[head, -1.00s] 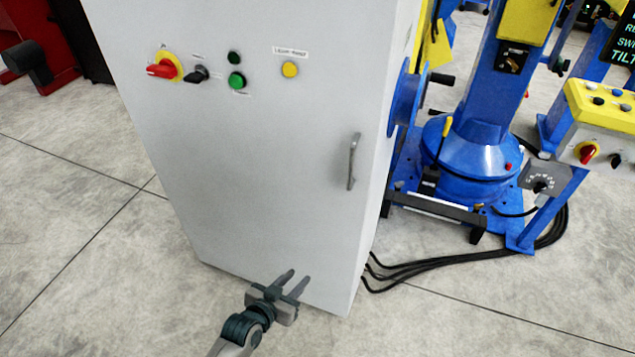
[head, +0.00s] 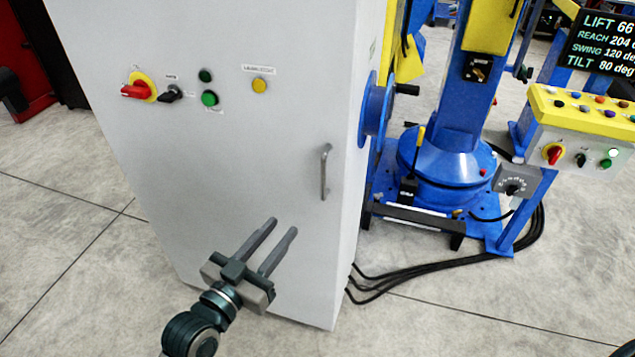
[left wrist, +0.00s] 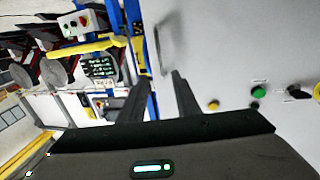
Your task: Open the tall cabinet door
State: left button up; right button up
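The tall grey cabinet (head: 240,150) stands in front of me with its door closed. Its vertical bar handle (head: 325,172) is near the door's right edge. The handle also shows in the left wrist view (left wrist: 163,50), beyond the fingers. My left gripper (head: 282,228) is open and empty, in front of the door, below and to the left of the handle, with its fingers pointing up and right. It is apart from the handle. In the left wrist view its two fingers (left wrist: 155,88) are spread apart. My right gripper is not in view.
The door carries a red rotary switch (head: 137,89), a black selector, a green button (head: 209,98) and a yellow button (head: 259,85). The blue positioner (head: 450,150) and a yellow control panel (head: 585,110) stand to the right. Black cables (head: 450,262) lie on the floor beside the cabinet.

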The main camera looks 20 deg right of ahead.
aim_at(322, 179)
pick_arm(q)
jog(key=p+x, duration=0.3)
jog(key=x, duration=1.2)
jog(key=shift+w+d+p, duration=0.15)
jog(key=shift+d+p, duration=0.05)
jog(key=shift+p, duration=0.15)
jog(key=shift+x, duration=0.95)
jog(key=shift+f, duration=0.1)
grip_shut()
